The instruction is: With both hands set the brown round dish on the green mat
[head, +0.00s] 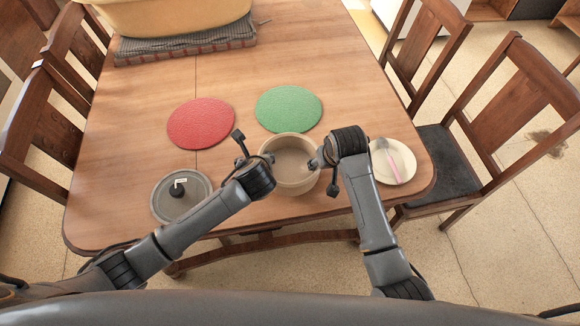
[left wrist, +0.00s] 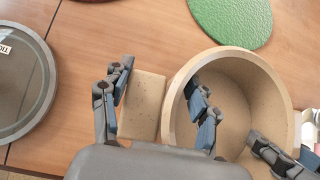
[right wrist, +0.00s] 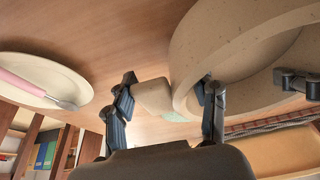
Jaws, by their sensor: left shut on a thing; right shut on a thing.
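The brown round dish (head: 291,188) is at the near side of the table, just in front of the green mat (head: 289,109) and apart from it. My left gripper (head: 264,160) is shut on the dish's left side; in the left wrist view one finger is inside the dish (left wrist: 255,62) and the other beyond its block-shaped handle (left wrist: 143,103). My right gripper (head: 318,163) is shut on the opposite side, its fingers around the other handle (right wrist: 156,97) and wall. The dish looks level and empty. Whether its base touches the table cannot be told.
A red round mat (head: 201,123) lies left of the green one. A grey lid (head: 196,186) with a dark knob lies left of the dish. A cream plate (head: 401,157) with a pink-handled utensil is right. A large yellow tub (head: 170,18) stands far back. The green mat is clear.

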